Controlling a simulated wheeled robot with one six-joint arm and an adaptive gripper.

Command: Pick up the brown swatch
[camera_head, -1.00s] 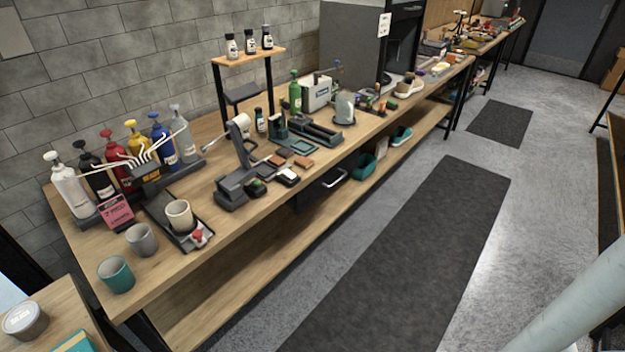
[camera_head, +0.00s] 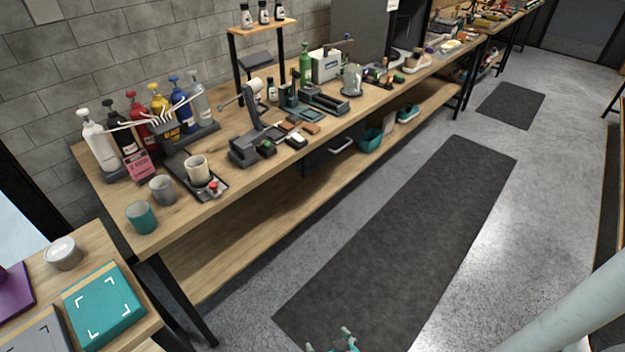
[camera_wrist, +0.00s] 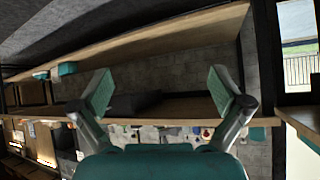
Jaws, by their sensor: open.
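Several small flat swatches lie on the long wooden workbench (camera_head: 236,176), right of a dark grey stand. One swatch (camera_head: 311,128) is orange-brown and lies near the bench's front edge. Another swatch (camera_head: 282,128) to its left is a darker brown. They are too small to tell more. My gripper (camera_head: 332,341) shows at the bottom edge of the head view, over the floor mat and well apart from the swatches. In the wrist view my gripper (camera_wrist: 159,92) has its two teal fingers spread wide, with nothing between them. I cannot make out the swatches there.
Pump bottles (camera_head: 150,115) stand in a row at the bench's back left. Cups (camera_head: 142,217) are near its left end. A teal box (camera_head: 104,305) lies on a side table at lower left. A dark mat (camera_head: 400,240) covers clear floor in front of the bench.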

